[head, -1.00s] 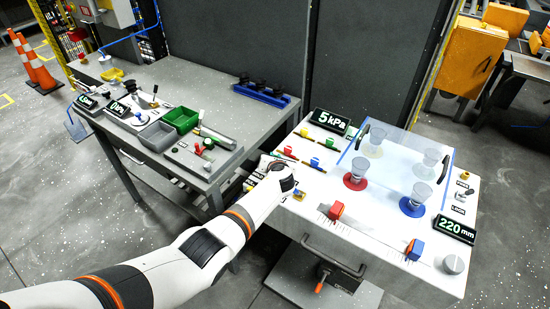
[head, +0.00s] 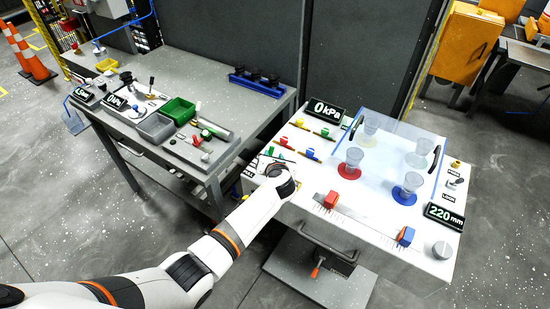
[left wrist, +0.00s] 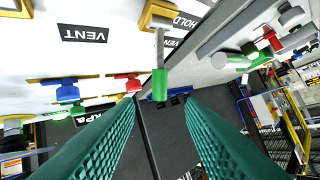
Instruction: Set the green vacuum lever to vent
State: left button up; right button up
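In the left wrist view the vacuum lever (left wrist: 159,84) is a thin metal rod with a green grip, pointing down the picture. The VENT label (left wrist: 82,33) lies to its left and the HOLD label (left wrist: 185,19) to its upper right. My left gripper (left wrist: 160,103) is open, its two dark green pads on either side below the lever's grip, with nothing seen clamped between them. In the head view my left gripper (head: 281,176) is over the left edge of the white bench (head: 300,215) and hides the lever. My right gripper is not in view.
The bench carries a display (head: 326,110) reading 0 kPa, small coloured valves, clear cups, a red slider (head: 331,200), a blue slider (head: 405,236) and a 220 mm display (head: 445,216). A grey table (head: 190,80) with bins and tools stands close on the left.

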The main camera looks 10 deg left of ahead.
pick_arm(q)
jog(key=shift+v, duration=2.1)
jog(key=shift+f, duration=0.1)
